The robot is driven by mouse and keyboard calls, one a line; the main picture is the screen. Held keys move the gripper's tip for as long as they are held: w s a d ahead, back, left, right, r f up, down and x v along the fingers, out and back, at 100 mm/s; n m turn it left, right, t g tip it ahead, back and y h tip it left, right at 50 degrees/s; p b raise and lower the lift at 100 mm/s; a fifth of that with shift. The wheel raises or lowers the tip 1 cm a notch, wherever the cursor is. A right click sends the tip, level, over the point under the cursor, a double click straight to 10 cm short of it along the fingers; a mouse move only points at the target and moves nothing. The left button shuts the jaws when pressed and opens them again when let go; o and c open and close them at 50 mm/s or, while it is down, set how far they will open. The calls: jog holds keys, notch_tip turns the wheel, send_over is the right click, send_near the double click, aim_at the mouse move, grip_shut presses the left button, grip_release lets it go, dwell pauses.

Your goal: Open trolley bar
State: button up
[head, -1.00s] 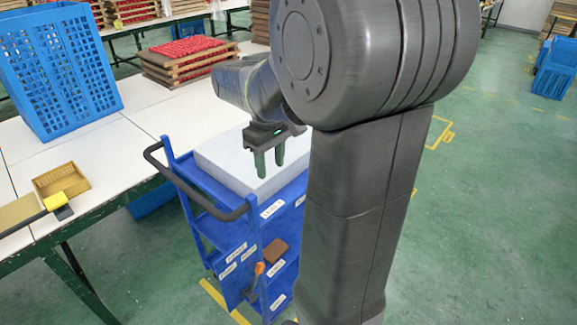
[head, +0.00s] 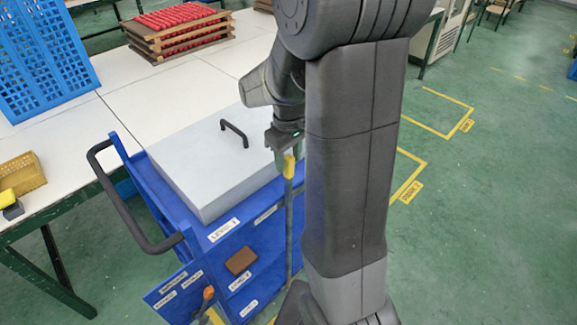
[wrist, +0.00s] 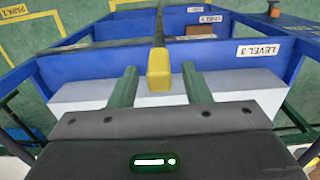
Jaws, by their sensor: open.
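A slim upright bar with a yellow top (head: 289,167) stands at the right side of the blue trolley (head: 206,232). My gripper (head: 284,143) points down just above the yellow top in the head view. In the wrist view the yellow top (wrist: 158,72) shows between the two green fingers of my open gripper (wrist: 159,84), with gaps on both sides. The bar runs up the picture from it, across the trolley's blue shelves. My arm hides part of the trolley's right side.
A large pale grey box lid (head: 210,165) with a black handle lies on the trolley top. A black push handle (head: 110,210) sticks out at the left. A white table (head: 70,150) with a blue crate (head: 35,60) stands behind.

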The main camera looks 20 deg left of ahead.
aim_at(289, 167)
jog(key=shift+f, duration=1.75)
grip_shut()
